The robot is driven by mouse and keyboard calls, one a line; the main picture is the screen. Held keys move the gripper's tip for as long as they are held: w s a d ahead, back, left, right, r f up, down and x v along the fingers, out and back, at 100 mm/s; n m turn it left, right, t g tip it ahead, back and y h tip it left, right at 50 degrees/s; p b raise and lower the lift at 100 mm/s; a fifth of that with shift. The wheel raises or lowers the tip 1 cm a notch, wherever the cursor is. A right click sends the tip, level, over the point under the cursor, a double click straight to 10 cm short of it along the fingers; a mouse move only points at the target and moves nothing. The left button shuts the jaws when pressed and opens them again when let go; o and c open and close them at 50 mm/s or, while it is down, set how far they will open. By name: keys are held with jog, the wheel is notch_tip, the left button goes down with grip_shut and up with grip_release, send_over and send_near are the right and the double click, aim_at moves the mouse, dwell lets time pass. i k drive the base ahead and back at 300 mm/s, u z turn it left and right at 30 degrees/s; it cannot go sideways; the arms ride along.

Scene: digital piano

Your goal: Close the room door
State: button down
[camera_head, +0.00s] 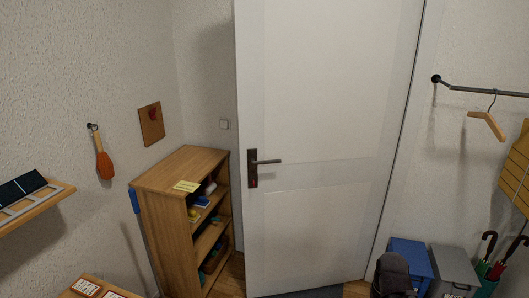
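The white room door (315,115) fills the middle of the head view. Its dark lever handle (262,162) is on the left side, level with the top of the bookcase. The door's lower edge slopes, with the left end lower in the picture, and a shadow lies on the wall beside its left edge. It seems to stand at an angle to the wall, but no gap is clearly visible and I cannot tell how far open it is. My gripper is not in view.
A wooden bookcase (165,217) stands left of the door. Right of it are a dark rounded object (392,272), a blue bin (411,256), a grey bin (452,268) and umbrellas (490,263). A dark mat (310,292) lies under the door. A rail (490,92) holds a hanger.

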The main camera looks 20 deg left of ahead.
aim_at(322, 86)
jog(key=i, duration=0.9)
